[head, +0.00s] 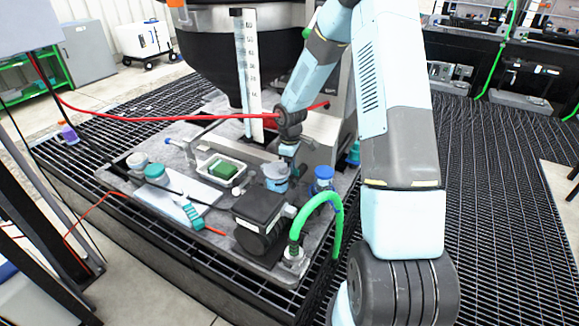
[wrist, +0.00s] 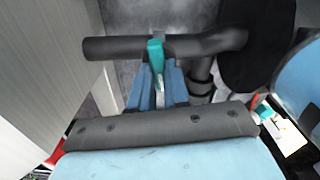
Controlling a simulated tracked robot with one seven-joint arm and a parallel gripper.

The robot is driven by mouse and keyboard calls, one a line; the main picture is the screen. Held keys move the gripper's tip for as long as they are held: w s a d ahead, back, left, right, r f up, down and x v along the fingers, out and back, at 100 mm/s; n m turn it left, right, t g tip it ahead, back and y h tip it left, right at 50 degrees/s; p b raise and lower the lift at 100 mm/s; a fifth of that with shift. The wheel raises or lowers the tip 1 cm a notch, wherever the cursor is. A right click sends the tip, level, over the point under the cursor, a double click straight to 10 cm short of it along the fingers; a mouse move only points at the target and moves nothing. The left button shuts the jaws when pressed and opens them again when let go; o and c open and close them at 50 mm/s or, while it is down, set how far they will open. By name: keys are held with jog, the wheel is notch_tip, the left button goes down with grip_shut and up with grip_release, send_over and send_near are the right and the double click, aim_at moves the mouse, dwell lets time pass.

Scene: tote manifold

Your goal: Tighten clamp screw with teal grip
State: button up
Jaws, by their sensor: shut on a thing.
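The teal grip (wrist: 155,52) of the clamp screw stands in front of a dark grey horizontal pipe (wrist: 112,48) in the wrist view. My gripper (wrist: 158,88) has its two blue fingers close together, shut on the teal grip, with the teal piece running down between them. In the head view my arm reaches down to the middle of the grey work slab (head: 215,225), beside the hopper's stand. There the fingertips and the clamp screw are too small and covered to make out.
A dark hopper (head: 240,60) with a white scale strip hangs behind the slab. A red hose (head: 150,115) crosses behind. On the slab are a tray with a green block (head: 223,169), a black motor-like unit (head: 260,218), a green hose (head: 335,215) and a teal-lidded jar (head: 155,172).

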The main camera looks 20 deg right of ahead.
grip_shut()
jog(key=shift+m, duration=0.4)
